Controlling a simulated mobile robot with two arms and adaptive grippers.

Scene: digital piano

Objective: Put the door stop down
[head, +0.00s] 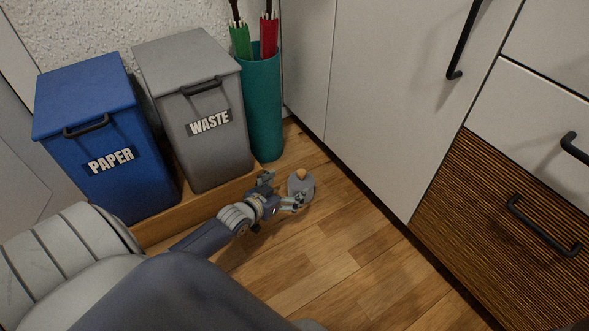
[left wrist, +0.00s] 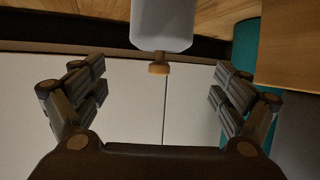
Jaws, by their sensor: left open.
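The door stop is a grey block with an orange-tan knob. In the head view the door stop (head: 301,187) is on the wooden floor just beyond my left gripper's fingertips. In the left wrist view the door stop (left wrist: 162,25) is at the top centre, with its knob pointing down in the picture. My left gripper (head: 283,191) is open, and its two fingers (left wrist: 160,92) stand wide apart with nothing between them. The door stop appears beyond the fingers, apart from them in the wrist view. My right gripper is not in view.
White cabinets (head: 370,90) and a ribbed wooden drawer (head: 505,205) stand at right. Floor (head: 335,245) between is clear.

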